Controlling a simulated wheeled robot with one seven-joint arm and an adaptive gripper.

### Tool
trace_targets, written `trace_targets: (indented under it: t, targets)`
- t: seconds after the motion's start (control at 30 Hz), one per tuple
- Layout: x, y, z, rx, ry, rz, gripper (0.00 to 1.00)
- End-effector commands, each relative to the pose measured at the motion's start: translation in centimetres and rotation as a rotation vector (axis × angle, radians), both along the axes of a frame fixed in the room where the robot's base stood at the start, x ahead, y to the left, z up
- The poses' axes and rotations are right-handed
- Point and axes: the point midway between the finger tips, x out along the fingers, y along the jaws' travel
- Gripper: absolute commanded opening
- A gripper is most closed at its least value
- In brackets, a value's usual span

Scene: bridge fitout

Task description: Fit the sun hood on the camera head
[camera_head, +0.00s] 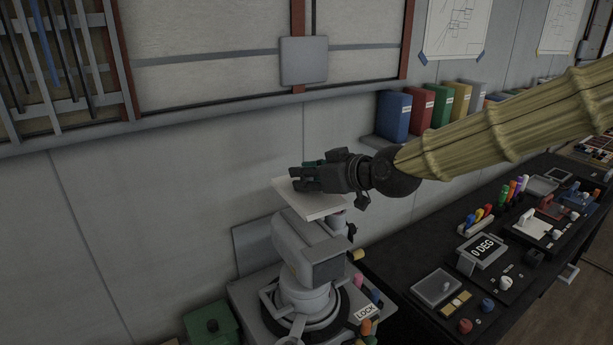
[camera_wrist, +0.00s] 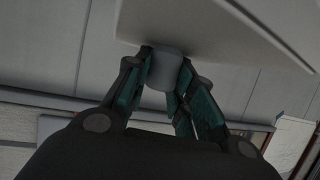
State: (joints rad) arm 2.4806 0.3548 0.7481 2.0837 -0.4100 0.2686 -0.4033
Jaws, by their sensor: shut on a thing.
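The sun hood (camera_head: 315,203) is a pale, flat plate in the head view, held just above the camera head. My gripper (camera_head: 300,179) is shut on it from above and from the right. In the wrist view my gripper (camera_wrist: 168,85) grips a grey round knob (camera_wrist: 164,68) on the face of the hood (camera_wrist: 200,30). The camera head (camera_head: 308,250) is a grey boxy unit on a round swivel base. The hood appears tilted over its top. Whether hood and camera head touch, I cannot tell.
A black desk (camera_head: 420,250) with a "0 DEG" display (camera_head: 482,249), knobs and markers lies to the right. Coloured binders (camera_head: 412,112) stand on a shelf behind my arm. A green box (camera_head: 211,325) is at the lower left. A "LOCK" label (camera_head: 366,312) is near the swivel base.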

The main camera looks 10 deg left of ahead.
Motion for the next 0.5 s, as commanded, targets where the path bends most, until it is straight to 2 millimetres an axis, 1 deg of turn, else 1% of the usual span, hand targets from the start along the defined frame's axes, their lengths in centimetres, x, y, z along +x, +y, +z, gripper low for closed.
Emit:
trace_targets:
  t: [0.5]
  targets:
    - [-0.1, 0.2, -3.6, 0.0, 0.001, 0.002, 0.0]
